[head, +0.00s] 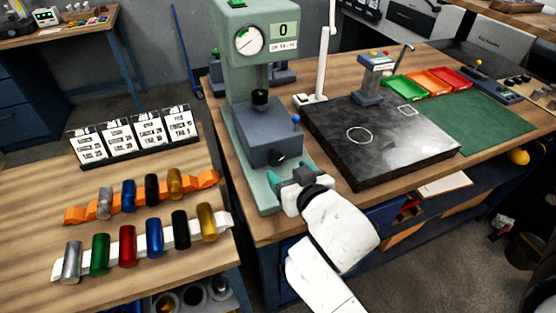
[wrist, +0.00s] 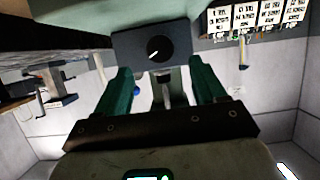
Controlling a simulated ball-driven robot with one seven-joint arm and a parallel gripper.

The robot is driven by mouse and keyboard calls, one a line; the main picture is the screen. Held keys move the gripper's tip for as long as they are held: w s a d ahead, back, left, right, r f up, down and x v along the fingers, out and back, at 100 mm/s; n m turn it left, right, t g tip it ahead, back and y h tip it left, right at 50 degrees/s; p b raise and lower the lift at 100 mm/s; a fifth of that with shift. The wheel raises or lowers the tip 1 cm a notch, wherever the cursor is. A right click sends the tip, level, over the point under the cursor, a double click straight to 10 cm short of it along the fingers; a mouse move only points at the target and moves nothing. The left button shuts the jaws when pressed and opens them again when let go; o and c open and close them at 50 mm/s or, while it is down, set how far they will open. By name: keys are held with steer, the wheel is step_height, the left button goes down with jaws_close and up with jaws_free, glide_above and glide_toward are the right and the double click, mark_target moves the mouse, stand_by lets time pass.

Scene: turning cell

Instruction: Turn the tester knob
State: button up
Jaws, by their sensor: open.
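The tester (head: 251,95) is a tall green machine with a dial gauge (head: 249,40) and a small display reading 0. A dark block sits on its base, with a black knob (head: 278,159) on the front face. My gripper (head: 288,181) is just in front of and below the knob in the head view. Its green fingers are open, one on each side of the knob in the wrist view (wrist: 164,75), and appear short of it.
A black stone plate (head: 375,140) lies right of the tester, with green, orange and red trays (head: 436,82) behind. A blue-tipped lever (head: 296,120) stands beside the block. Coloured cylinders on racks (head: 140,245) and label cards (head: 134,136) occupy the left table.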

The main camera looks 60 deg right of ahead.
mark_target(278, 161)
steer(key=x, duration=0.7)
steer(key=shift+w+d+f+p, duration=0.15)
steer(key=shift+w+p, duration=0.05)
steer(key=shift+p, duration=0.2)
steer(key=c, duration=1)
steer(key=shift+m, duration=0.6)
steer(key=shift+d+m+t+y+p, duration=0.1)
steer(key=shift+m+t+y+p, duration=0.2)
steer(key=shift+m+t+y, duration=0.6)
steer(key=o, duration=1)
